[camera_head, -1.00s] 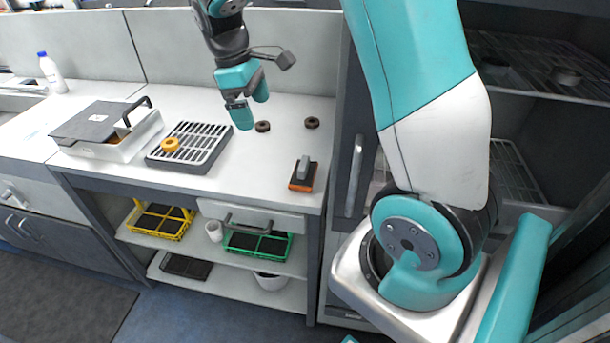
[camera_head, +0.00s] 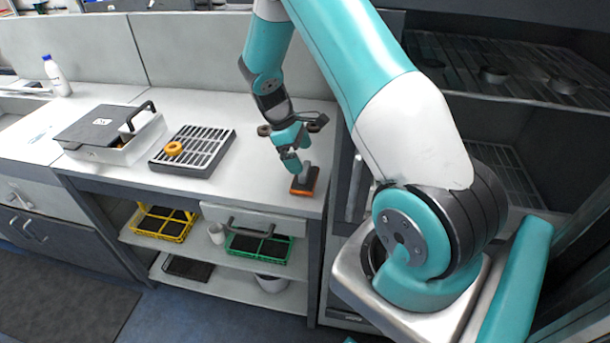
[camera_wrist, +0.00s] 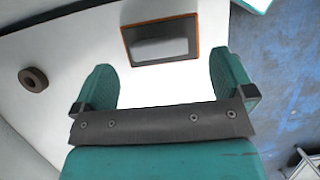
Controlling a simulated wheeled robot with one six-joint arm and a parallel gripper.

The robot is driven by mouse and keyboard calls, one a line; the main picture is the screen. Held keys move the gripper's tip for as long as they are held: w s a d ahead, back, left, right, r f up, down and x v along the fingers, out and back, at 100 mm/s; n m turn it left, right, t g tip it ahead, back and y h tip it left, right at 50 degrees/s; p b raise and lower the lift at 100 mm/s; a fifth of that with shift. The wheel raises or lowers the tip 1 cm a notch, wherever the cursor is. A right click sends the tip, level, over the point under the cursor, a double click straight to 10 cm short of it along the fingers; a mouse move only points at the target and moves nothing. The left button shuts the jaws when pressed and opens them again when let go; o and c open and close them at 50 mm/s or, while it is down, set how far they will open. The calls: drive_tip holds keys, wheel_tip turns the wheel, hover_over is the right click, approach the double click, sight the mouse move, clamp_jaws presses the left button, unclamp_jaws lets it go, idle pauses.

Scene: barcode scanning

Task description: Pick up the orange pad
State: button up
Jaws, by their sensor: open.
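The orange pad (camera_head: 304,187) lies on the white counter near its right front edge. It has an orange base, a dark top and a grey handle standing up from it. In the wrist view the pad (camera_wrist: 128,37) shows at the top centre, beyond and between the fingertips, with its orange rim and grey handle visible. My gripper (camera_head: 290,160) is above and just behind the pad in the head view. It also shows in the wrist view (camera_wrist: 160,85), with its two teal fingers wide apart and nothing between them.
A dark ring (camera_wrist: 33,79) lies on the counter left of my gripper. The counter between rack and pad is clear.

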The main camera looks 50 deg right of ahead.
sight(305, 175)
drive_tip(key=shift+w+p+x, duration=0.15)
drive_tip(key=shift+p+x, duration=0.4)
drive_tip(key=shift+x, duration=0.8)
drive_tip(key=shift+w+p+x, duration=0.1)
drive_tip(key=shift+p+x, duration=0.4)
drive_tip(key=shift+x, duration=0.85)
drive_tip(key=c, duration=1)
